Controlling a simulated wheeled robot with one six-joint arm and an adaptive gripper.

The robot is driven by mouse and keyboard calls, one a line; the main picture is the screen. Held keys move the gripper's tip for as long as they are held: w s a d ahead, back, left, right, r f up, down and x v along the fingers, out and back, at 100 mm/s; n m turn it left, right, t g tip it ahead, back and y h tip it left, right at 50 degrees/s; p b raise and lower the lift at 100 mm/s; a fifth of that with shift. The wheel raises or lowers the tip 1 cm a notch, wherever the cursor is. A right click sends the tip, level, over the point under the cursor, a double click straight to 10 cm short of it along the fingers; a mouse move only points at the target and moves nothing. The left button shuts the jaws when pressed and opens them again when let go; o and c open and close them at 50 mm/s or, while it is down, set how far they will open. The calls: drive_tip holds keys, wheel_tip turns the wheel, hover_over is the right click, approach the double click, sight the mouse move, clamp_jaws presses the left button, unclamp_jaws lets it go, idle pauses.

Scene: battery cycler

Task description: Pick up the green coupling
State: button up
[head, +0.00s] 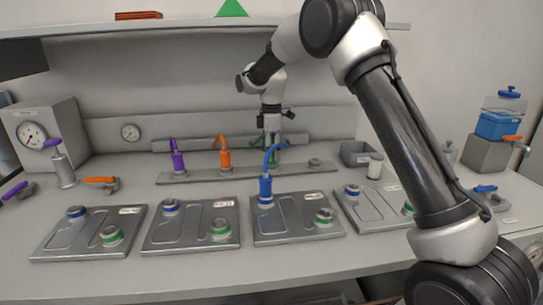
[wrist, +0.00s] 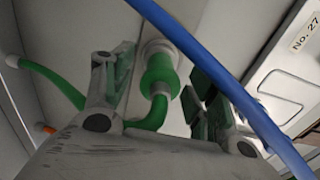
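The green coupling (wrist: 158,75) shows in the wrist view between the two fingers of my gripper (wrist: 160,95), with a green hose curving away to the left. The fingers stand apart on either side of it, and I see a gap on both sides. In the head view my gripper (head: 272,138) points down over the back rail, behind the blue coupling. Only bits of green show there, so the coupling is mostly hidden by the gripper and the blue hose.
The blue coupling (head: 265,188) stands on the third plate (head: 291,232), and its blue hose (wrist: 225,85) crosses the wrist view close to the right finger. Orange (head: 225,158) and purple (head: 178,161) couplings stand on the rail (head: 200,175) to the left.

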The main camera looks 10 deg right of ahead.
drive_tip(key=c, duration=1.1)
